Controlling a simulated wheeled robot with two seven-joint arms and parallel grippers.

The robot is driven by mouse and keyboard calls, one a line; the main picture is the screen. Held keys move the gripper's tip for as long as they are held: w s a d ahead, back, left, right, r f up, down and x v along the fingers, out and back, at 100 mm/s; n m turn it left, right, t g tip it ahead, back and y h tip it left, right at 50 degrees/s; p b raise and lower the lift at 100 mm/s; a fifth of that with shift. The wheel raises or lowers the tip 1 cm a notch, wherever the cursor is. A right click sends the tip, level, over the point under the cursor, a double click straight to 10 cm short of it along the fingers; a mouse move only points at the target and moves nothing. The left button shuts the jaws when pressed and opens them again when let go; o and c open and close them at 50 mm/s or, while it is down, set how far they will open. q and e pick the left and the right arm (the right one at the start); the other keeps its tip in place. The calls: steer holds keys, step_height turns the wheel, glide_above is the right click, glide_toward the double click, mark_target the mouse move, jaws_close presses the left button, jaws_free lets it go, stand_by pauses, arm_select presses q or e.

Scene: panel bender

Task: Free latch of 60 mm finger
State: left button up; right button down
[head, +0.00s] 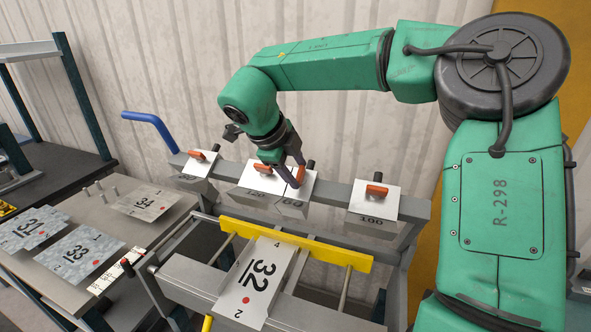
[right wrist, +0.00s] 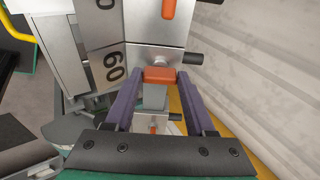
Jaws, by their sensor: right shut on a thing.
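The 60 mm finger (head: 291,208) sits on the grey beam between the 120 finger (head: 258,196) and the 100 finger (head: 373,212). Its orange latch (head: 301,173) is partly covered by my right gripper (head: 295,181). In the right wrist view, the orange latch (right wrist: 160,75) lies between the two purple fingertips of my right gripper (right wrist: 163,80), which is shut on it. The "60" marking (right wrist: 113,68) shows just left of it. My left gripper is out of view.
A yellow bar (head: 295,243) runs in front of the beam, with a plate marked 32 (head: 258,285) below it. The 100 finger's orange latch (head: 377,191) stands to the right. A table (head: 150,235) with numbered plates is at left. A corrugated wall (head: 180,60) rises behind.

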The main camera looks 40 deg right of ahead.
stand_by(0.3)
steer(key=shift+c, duration=1.2)
jaws_free()
steer(key=v, duration=1.4)
steer(key=shift+a+r, duration=0.15)
steer(key=shift+a, duration=0.1)
